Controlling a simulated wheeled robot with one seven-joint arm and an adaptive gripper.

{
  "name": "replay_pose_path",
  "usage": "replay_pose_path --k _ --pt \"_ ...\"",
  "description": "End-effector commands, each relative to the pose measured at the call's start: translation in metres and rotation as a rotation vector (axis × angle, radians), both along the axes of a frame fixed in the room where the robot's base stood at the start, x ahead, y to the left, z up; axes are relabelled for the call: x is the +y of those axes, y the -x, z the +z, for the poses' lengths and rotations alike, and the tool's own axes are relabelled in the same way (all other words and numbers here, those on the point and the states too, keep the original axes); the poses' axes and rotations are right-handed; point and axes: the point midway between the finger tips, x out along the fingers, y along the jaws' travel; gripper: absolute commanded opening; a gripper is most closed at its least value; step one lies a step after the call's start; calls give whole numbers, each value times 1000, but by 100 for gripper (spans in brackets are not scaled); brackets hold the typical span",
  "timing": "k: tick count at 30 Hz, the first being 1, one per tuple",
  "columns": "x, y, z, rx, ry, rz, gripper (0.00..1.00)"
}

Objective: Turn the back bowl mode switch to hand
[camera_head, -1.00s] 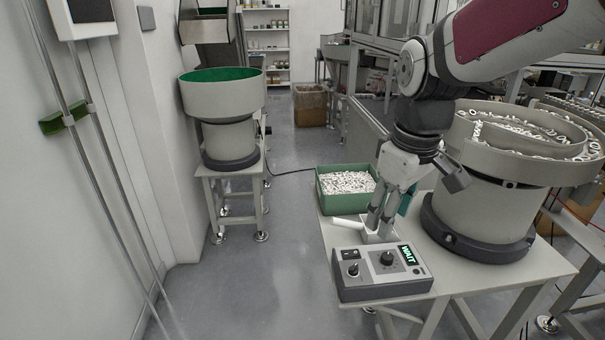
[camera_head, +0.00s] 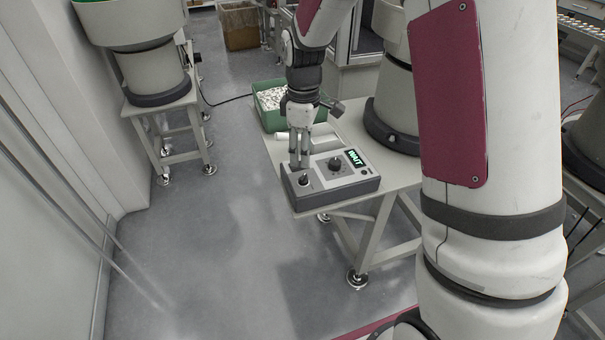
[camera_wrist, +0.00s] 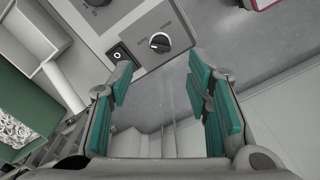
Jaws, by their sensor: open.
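A grey control box (camera_head: 331,185) sits on the table's front corner, with a lit display (camera_head: 356,158) reading WAIT. My gripper (camera_head: 299,164) points down just behind and above the knob in the head view. In the wrist view my gripper (camera_wrist: 160,82) is open and empty, its teal pads apart, with the knob beyond the tips.
A larger dial (camera_head: 335,163) is on the same box. A green bin (camera_head: 270,121) of white parts stands behind it, and a bowl feeder (camera_head: 390,128) stands to the right. Another feeder (camera_head: 153,75) is at the left. The floor (camera_head: 220,235) at front left is clear.

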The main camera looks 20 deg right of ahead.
Motion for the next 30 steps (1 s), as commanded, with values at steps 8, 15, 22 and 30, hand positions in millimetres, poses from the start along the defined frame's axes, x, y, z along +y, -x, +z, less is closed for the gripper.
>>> replay_pose_path --k 8,15,22,30 --pt "1 1 -55 3 -1 0 45" --pt "0 0 -81 1 -1 -1 45" --pt "0 0 -86 0 0 -1 45" --pt "0 0 -86 -1 -1 -1 20"
